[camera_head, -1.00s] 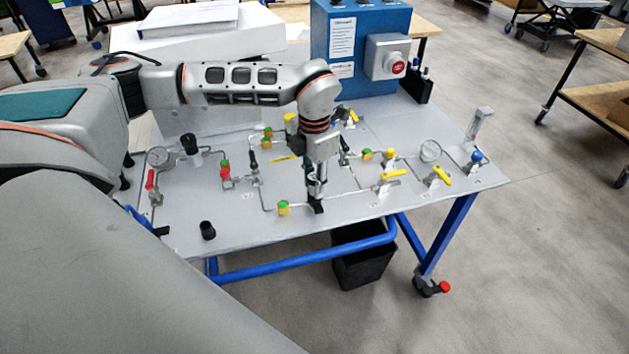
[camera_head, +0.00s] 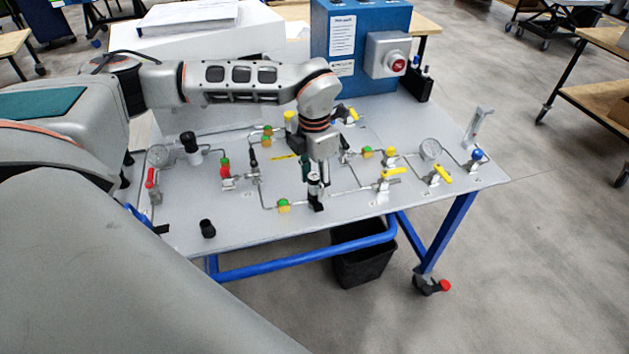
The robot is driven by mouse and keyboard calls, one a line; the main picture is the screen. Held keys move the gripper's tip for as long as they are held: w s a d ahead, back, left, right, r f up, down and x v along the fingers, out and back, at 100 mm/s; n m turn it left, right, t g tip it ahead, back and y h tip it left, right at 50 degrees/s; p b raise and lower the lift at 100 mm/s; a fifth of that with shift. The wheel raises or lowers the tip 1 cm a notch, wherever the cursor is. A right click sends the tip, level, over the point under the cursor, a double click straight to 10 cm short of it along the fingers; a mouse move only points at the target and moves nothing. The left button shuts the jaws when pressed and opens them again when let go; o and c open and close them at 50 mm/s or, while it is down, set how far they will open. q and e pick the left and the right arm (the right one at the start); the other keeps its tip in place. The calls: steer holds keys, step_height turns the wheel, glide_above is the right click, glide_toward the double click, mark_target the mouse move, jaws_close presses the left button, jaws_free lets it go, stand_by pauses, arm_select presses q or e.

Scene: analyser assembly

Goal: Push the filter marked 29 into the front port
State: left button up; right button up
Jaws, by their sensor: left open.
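My left gripper (camera_head: 316,201) points down over the front middle of the grey panel (camera_head: 350,212). It is open. A small pale and dark upright part (camera_head: 314,186) shows between or just behind its fingers; I cannot tell whether they touch it. I cannot read a 29 on anything, so the marked filter is not identifiable. The front port is not clear either; the gripper covers part of that area. A black-topped pale cylinder (camera_head: 190,146) stands at the panel's back left, and a short black cylinder (camera_head: 207,229) near its front left edge. My right gripper is not in view.
Thin pipes with gauges (camera_head: 158,155), a red-handled valve (camera_head: 151,178) and yellow-handled valves (camera_head: 441,174) surround the gripper. A blue box with a red button (camera_head: 399,65) stands behind. The front right of the panel has some bare room.

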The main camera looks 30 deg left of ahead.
arm_select(q)
step_height(320, 180, up, 12)
steer(key=shift+f, duration=0.1)
stand_by(0.5)
